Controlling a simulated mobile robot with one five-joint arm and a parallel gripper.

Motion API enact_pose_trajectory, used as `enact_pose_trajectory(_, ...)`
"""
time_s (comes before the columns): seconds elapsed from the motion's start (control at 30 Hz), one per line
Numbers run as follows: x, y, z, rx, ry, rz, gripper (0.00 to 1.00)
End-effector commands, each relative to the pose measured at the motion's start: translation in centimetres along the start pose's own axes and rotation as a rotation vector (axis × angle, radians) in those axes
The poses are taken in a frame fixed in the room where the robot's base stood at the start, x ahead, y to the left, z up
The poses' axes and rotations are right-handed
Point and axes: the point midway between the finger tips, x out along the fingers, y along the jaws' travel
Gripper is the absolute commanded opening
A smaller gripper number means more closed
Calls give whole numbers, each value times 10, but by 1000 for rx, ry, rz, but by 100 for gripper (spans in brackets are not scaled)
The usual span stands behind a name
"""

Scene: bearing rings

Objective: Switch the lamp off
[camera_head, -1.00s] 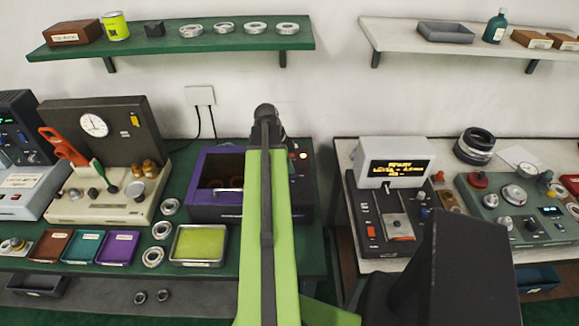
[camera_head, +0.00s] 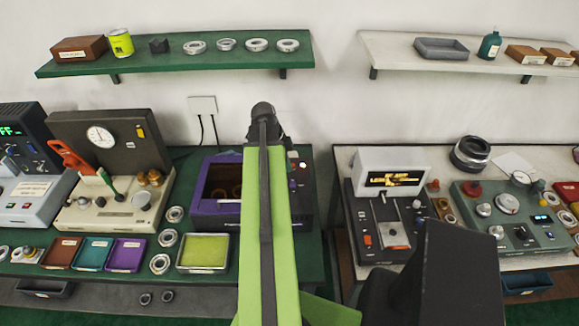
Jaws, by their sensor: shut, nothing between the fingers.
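No separate lamp stands out in view. A small lit round light (camera_head: 292,154) glows at the upper right of the purple-framed box (camera_head: 216,212), on its dark control panel (camera_head: 300,180). My green arm reaches up the middle of the picture and covers part of this box and panel. The arm ends in a dark joint in front of the wall, above the box. My gripper's fingers do not show; they are hidden beyond the arm.
Left are a beige gauge machine (camera_head: 110,215), small trays and metal rings on the green bench. Right, across a gap, a black device with a lit display (camera_head: 392,180) and a green-grey panel (camera_head: 510,228) stand on a pale bench. Two shelves hang above.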

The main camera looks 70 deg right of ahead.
Motion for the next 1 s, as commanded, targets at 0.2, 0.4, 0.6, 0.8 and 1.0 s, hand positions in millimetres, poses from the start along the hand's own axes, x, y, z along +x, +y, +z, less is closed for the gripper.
enact_pose_trajectory(0.2, -62, -11, -4, -1, 1, -1, 0)
enact_pose_trajectory(0.4, -75, -14, -1, -1, 2, -2, 0)
enact_pose_trajectory(0.6, -73, -14, 0, -1, 2, -2, 0)
enact_pose_trajectory(0.8, -73, -14, 0, -2, 2, -2, 0)
enact_pose_trajectory(1.0, -75, -13, 34, -54, -3, -18, 0)
